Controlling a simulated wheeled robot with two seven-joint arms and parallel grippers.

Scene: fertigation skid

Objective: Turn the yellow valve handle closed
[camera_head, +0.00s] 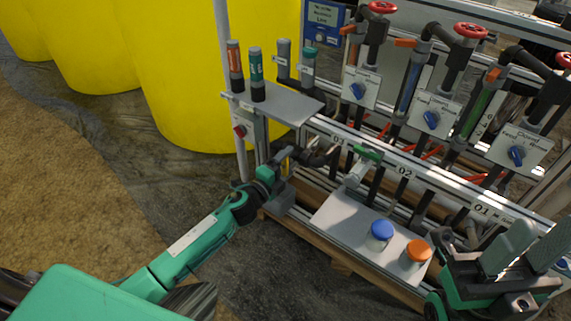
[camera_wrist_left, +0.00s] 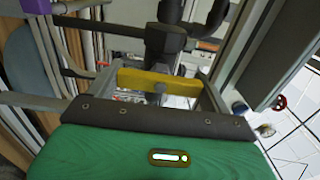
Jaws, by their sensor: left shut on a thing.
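The yellow valve handle (camera_wrist_left: 160,85) shows in the left wrist view as a flat yellow bar with a round grey bolt at its middle. It spans the space between the two fingers of my left gripper (camera_wrist_left: 157,92), which is shut on it. In the head view my left gripper (camera_head: 284,163) is at the left end of the skid's pipework, and its wrist hides most of the handle there. Dark pipe fittings (camera_wrist_left: 165,40) lie just beyond the handle. My right gripper (camera_head: 528,250) is at the lower right, its two grey fingers apart and empty.
A grey shelf (camera_head: 297,106) with several tubes stands above my left gripper. A blue-capped jar (camera_head: 380,234) and an orange-capped jar (camera_head: 416,254) stand on the lower plate (camera_head: 335,222). Red handwheels (camera_head: 471,30) and blue knobs (camera_head: 431,120) line the panel. Yellow tanks (camera_head: 190,70) stand behind.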

